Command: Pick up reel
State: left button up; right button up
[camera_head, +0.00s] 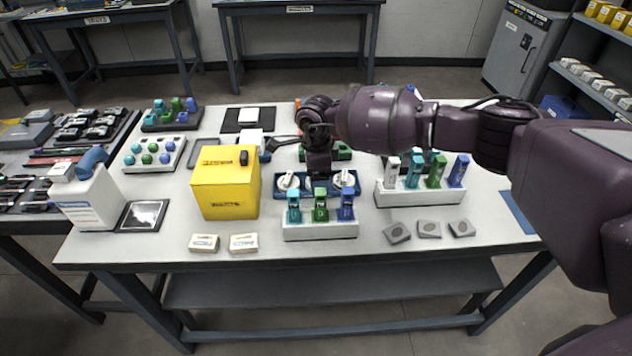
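Two white round pieces that look like reels, a left one (288,182) and a right one (345,180), sit in a dark blue tray (306,184) near the middle of the table. My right arm reaches in from the right. Its dark gripper (319,174) points down over the tray, between the two reels. The fingers are small and dark, so I cannot tell their opening or whether they touch anything. Part of the tray and what lies behind it are hidden by the gripper. My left gripper is not in view.
A white holder (320,231) with teal, green and blue pieces stands in front of the tray. A similar holder (420,195) stands to the right. A yellow box (225,185) stands to the left. The front table edge is mostly clear.

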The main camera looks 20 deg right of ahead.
jog(key=shift+r, duration=0.1)
jog(key=c, duration=0.9)
notch_tip(320, 180, up, 20)
jog(key=p, duration=0.2)
jog(key=shift+p, duration=0.3)
jog(key=o, duration=0.3)
jog(key=c, duration=0.3)
